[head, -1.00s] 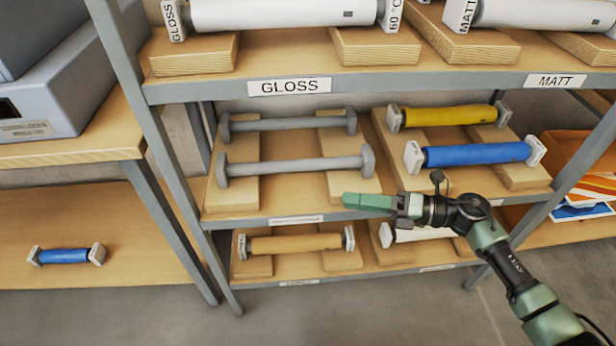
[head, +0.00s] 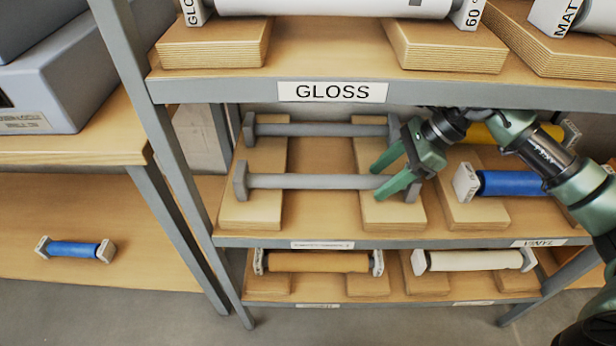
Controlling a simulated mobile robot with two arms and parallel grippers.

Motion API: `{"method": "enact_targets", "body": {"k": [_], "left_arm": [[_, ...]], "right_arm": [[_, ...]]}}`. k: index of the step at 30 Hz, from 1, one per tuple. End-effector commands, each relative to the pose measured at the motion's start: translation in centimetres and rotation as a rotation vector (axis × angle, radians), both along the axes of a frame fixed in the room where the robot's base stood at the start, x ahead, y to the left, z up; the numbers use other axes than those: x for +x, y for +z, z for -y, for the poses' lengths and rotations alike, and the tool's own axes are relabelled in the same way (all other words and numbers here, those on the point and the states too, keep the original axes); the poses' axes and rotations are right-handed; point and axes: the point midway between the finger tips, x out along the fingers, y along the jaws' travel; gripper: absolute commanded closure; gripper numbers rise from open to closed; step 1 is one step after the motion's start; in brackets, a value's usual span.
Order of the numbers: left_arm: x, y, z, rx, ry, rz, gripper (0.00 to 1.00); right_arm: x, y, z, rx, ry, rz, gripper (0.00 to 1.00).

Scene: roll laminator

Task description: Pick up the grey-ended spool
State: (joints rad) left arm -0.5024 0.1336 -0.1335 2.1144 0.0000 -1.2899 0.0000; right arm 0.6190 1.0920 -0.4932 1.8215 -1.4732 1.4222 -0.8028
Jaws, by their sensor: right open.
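Two spools with grey ends and thin grey cores lie on the middle shelf. The front grey-ended spool (head: 300,181) rests across two wooden blocks; the back grey-ended spool (head: 315,130) lies behind it. My right gripper (head: 376,184) is open, its green fingers pointing left over the right part of the front spool. The fingertips appear one above and one below its core; I cannot tell whether they touch it. The gripper partly hides the right ends of both. A yellow spool (head: 480,133), also seemingly grey-ended, is largely hidden behind my right arm. My left gripper is not in view.
A blue spool with white ends (head: 508,183) lies right of the gripper, partly behind my arm. The GLOSS shelf (head: 230,88) is close above. Tan (head: 318,262) and white (head: 470,260) rolls lie below. A small blue spool (head: 74,249) lies on the left lower shelf.

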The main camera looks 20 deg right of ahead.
Motion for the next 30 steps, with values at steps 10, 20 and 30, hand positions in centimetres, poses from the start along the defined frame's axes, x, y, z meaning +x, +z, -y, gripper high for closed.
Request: {"method": "enact_targets", "body": {"k": [10,20,30], "left_arm": [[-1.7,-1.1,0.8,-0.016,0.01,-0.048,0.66],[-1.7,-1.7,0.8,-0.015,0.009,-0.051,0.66],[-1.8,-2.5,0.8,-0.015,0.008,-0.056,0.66]], "right_arm": [[0.5,-0.5,-2.3,-0.073,0.003,-0.011,0.45],[1.4,-0.6,-5.4,-0.072,0.0,-0.012,0.45],[2.7,-0.9,-10.1,-0.073,0.0,-0.014,0.45]]}}
